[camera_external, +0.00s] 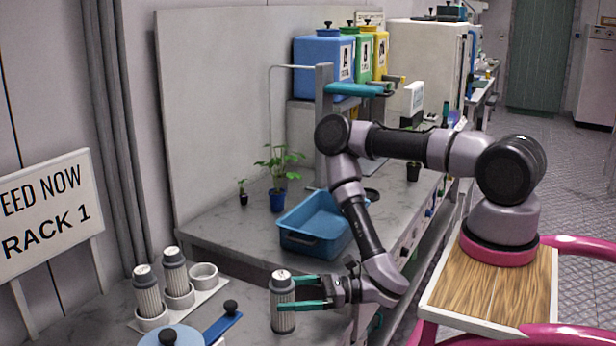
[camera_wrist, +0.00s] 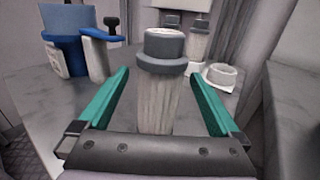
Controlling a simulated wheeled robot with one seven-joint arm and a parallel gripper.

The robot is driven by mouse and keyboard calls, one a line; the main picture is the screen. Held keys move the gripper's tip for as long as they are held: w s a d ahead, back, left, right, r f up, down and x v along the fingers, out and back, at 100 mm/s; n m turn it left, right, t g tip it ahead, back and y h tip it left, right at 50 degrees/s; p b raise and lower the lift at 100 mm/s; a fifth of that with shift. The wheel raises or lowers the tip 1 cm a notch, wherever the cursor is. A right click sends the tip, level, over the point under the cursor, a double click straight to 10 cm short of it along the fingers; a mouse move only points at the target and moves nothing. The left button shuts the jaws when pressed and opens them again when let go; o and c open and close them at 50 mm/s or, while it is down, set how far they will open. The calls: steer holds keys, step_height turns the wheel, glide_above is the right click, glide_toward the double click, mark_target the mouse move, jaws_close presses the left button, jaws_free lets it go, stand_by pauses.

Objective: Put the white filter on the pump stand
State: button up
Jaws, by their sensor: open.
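A pleated whitish filter with grey end caps (camera_external: 283,303) stands upright on the worktop. My gripper (camera_external: 309,293) has its teal fingers open on either side of this filter. In the wrist view, the filter (camera_wrist: 160,85) is between the fingers (camera_wrist: 162,103), with a gap visible on both sides. A blue and white fixture with black knobs (camera_external: 168,337) is cut off at the bottom edge; it also shows at upper left in the wrist view (camera_wrist: 66,42). I cannot tell for sure whether it is the pump stand.
A white holder (camera_external: 213,291) carries two similar filters (camera_external: 147,290) (camera_external: 176,271) in its cups; its right cup (camera_external: 204,272) is empty. A blue bin (camera_external: 309,245), small potted plants (camera_external: 278,200) and a raised shelf stand behind. A "RACK 1" sign (camera_external: 45,215) is at left.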

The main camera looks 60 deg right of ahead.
mark_target(279, 274)
steer(key=shift+x, duration=0.9)
jaws_close()
steer(key=shift+r, duration=0.1)
step_height(279, 274, up, 10)
steer(key=shift+w+d+f, duration=0.15)
steer(key=shift+d+f, duration=0.05)
steer(key=w+d+r+m+t+h, duration=0.1)
steer(key=w+d+r, duration=0.3)
steer(key=d, duration=0.4)
steer(key=w+d+r+m+h, duration=0.1)
steer(key=w+d+r+h, duration=0.1)
steer(key=w+d+r, duration=0.3)
steer(key=w+d+r+m+t+h, duration=0.1)
steer(key=w+d+r, duration=0.4)
steer(key=d, duration=0.7)
steer(key=shift+w+r+m+t+h, duration=0.2)
steer(key=shift+m+t+h, duration=0.15)
steer(key=shift+h, duration=0.35)
